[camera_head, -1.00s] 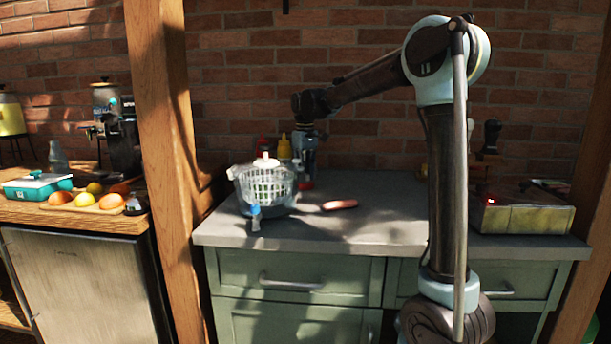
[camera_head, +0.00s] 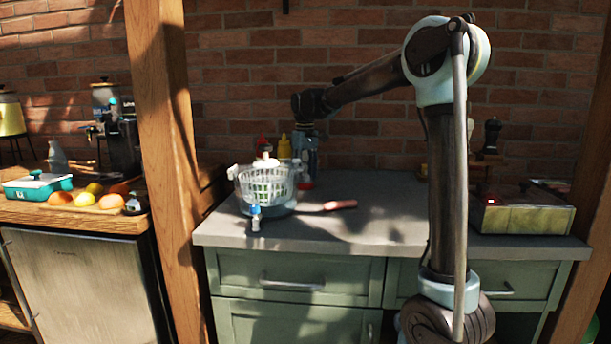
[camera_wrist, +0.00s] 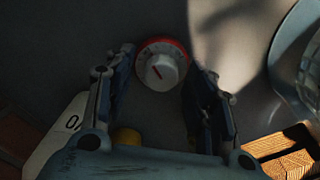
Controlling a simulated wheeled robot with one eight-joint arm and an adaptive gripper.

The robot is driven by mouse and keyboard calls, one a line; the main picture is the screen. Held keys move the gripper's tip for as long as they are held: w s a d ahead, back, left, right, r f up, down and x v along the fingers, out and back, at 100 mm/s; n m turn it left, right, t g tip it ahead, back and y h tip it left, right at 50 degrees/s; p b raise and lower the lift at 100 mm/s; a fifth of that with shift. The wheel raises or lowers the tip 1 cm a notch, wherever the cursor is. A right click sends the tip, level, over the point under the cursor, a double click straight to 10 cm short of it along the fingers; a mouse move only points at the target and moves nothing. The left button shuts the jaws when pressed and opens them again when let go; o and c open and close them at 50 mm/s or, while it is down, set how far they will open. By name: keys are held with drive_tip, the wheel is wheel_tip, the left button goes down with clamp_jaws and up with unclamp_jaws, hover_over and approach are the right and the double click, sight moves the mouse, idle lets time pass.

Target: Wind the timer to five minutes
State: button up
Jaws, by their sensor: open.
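The timer (camera_wrist: 162,65) is a round white dial with a red rim and a red pointer mark on its knob. In the wrist view it sits upper middle, face towards the camera. My gripper (camera_wrist: 163,72) is open, one finger on each side of the dial. The fingers look apart from the timer, with nothing held. In the head view my gripper (camera_head: 306,152) points down above the back of the grey counter (camera_head: 385,225), behind the salad spinner.
A white salad spinner (camera_head: 265,184) stands left of my gripper, with a small blue-capped item (camera_head: 255,217) in front. A yellow bottle (camera_head: 284,147) stands close by the gripper. A red-brown handle (camera_head: 340,205) lies to the right. The counter's front middle is clear.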

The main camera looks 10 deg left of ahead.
drive_tip(key=shift+r, duration=0.15)
wheel_tip(320, 180, up, 12)
drive_tip(key=shift+f, duration=0.2)
idle(0.5)
